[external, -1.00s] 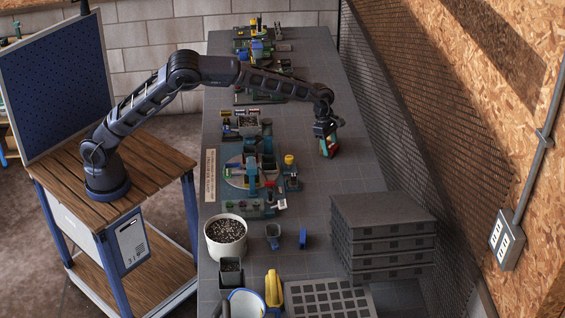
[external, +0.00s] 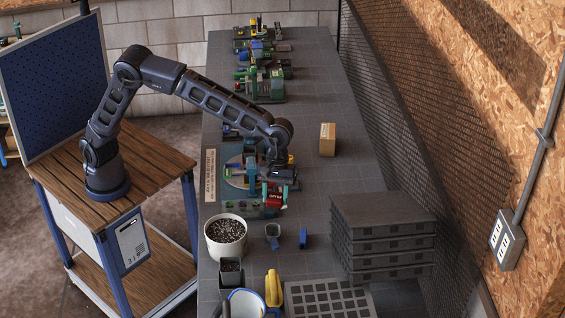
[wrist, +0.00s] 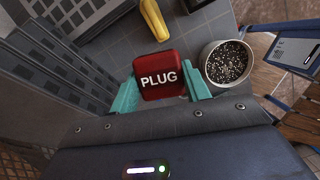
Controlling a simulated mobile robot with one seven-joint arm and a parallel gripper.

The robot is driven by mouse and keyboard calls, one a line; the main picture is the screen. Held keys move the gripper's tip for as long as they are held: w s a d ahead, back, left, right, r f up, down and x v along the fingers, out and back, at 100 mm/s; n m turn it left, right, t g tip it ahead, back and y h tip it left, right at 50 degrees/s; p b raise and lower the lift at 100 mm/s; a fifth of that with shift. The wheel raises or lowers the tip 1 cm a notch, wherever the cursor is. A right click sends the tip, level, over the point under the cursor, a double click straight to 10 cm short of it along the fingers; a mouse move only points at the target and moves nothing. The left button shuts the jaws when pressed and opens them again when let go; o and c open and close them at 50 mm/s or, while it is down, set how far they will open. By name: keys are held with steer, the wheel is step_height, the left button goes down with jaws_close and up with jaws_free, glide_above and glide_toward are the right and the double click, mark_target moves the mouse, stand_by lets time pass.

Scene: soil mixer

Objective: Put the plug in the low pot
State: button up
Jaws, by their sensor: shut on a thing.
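The plug is a red block with white letters PLUG (wrist: 160,78). It also shows in the external view (external: 276,198). My gripper (wrist: 160,92), with teal fingers, is shut on it from both sides. In the external view my gripper (external: 272,195) holds it above the front part of the machine on the bench.
A small blue piece (external: 303,239) stands right of the small pot. A yellow object (external: 273,288) and a seed tray (external: 362,306) lie at the front. Stacked grey trays (external: 385,235) stand at the right. A brown box (external: 327,139) stands farther back on clear bench.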

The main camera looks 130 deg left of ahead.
steer(key=s+d+r+m+g, duration=0.1)
steer(key=s+d+r+m, duration=0.15)
steer(key=d, duration=0.65)
steer(key=s+d+r+m, duration=0.1)
steer(key=d+m, duration=0.3)
steer(key=d, duration=0.5)
glide_above(232, 268)
steer(key=shift+n+h, duration=0.25)
steer(key=shift+h, duration=0.15)
step_height(232, 268, down, 20)
steer(key=shift+d+r, duration=0.1)
steer(key=shift+f, duration=0.2)
steer(key=o, duration=1)
